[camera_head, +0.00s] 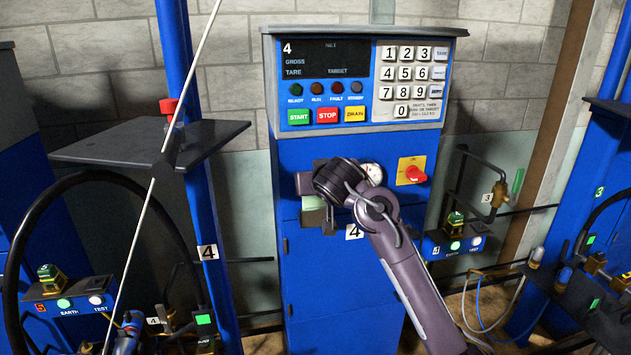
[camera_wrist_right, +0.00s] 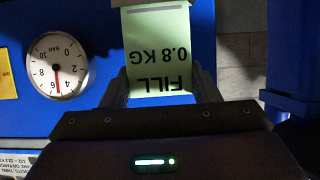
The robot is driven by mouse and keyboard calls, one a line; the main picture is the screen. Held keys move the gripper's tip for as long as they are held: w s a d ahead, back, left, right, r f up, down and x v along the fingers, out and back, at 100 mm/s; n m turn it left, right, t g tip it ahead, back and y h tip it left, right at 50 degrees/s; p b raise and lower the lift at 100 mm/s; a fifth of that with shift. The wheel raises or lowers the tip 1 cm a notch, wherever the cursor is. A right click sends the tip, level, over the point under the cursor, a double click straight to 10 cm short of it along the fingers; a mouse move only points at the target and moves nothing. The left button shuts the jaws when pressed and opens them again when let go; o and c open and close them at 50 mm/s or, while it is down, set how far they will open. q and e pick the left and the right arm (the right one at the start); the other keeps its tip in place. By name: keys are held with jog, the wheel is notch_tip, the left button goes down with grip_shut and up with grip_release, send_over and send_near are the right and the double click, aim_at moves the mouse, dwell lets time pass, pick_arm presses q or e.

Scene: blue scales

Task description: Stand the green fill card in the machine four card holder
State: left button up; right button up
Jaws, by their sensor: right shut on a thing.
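My right gripper (camera_head: 316,188) is in front of machine four's blue cabinet (camera_head: 300,262). It is shut on the green fill card (camera_wrist_right: 158,52), with one finger at each side edge of the card. The card reads "FILL 0.8 KG", upside down in the right wrist view. In the head view only a small pale green part of the card (camera_head: 313,203) shows beside the gripper. A dark band crosses the card's far end in the wrist view; I cannot tell whether it belongs to the card or the holder. I cannot make out the card holder clearly. My left gripper is not in view.
A pressure gauge (camera_wrist_right: 56,66) and a red rotary switch (camera_head: 415,174) are on the cabinet front, right of my gripper in the head view. The keypad panel (camera_head: 411,72) is above. A grey shelf (camera_head: 150,142) and black hose stand left.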

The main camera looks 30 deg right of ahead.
jog(key=shift+f+b, duration=0.4)
jog(key=shift+f, duration=0.35)
jog(key=o, duration=1.3)
jog(key=shift+b+v, duration=0.3)
jog(key=shift+v, duration=3.6)
jog(key=shift+d, duration=0.1)
jog(key=shift+f, duration=0.1)
